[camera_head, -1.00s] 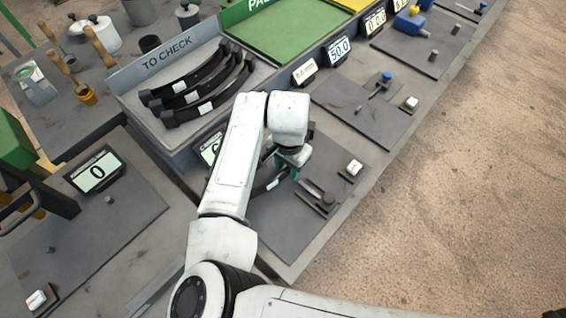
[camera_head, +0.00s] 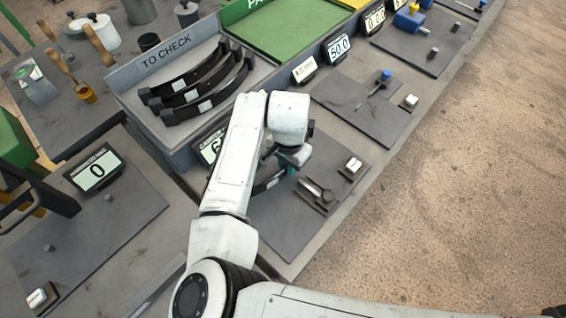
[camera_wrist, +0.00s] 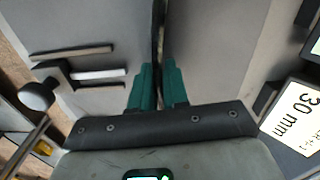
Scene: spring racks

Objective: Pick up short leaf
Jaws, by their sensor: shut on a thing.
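My gripper (camera_head: 291,169) is low over the grey plate of the gauge station in front of the tray, largely covered by my white arm in the head view. In the wrist view its teal fingertips (camera_wrist: 158,84) are shut on a dark curved leaf (camera_wrist: 158,32), seen nearly edge-on between them. The same leaf shows in the head view as a dark strip with a white label (camera_head: 270,183), its far part hidden behind my arm. I cannot tell whether it touches the plate.
A grey TO CHECK tray (camera_head: 128,83) holds three black labelled leaves (camera_head: 200,90). A slotted fixture (camera_head: 318,193) and a white button (camera_head: 353,165) are close to my gripper. A green tray (camera_head: 290,35) lies beyond.

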